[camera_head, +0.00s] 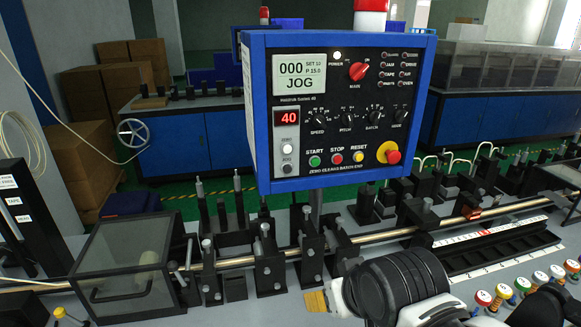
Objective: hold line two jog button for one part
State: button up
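The blue-framed control panel (345,105) faces me at upper centre. Its screen (299,77) reads 000 and JOG, with smaller SET and P lines beside them. A dark round button (287,169) near the panel's lower left has a JOG label just above it. A white button (288,151) sits above that label. My arm (400,290) shows at the bottom, below and to the right of the panel, apart from the buttons. Dark parts at the lower right may belong to my gripper, but I cannot make out its fingertips or whether it is open.
START (315,161), STOP (337,158) and RESET (358,156) buttons line the panel's lower edge, with a red emergency knob (390,153) at right. A metal rod (234,262) runs through black stands below. A clear box (125,262) stands at lower left.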

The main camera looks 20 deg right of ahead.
dwell(0.4)
grip_shut()
dwell(1.1)
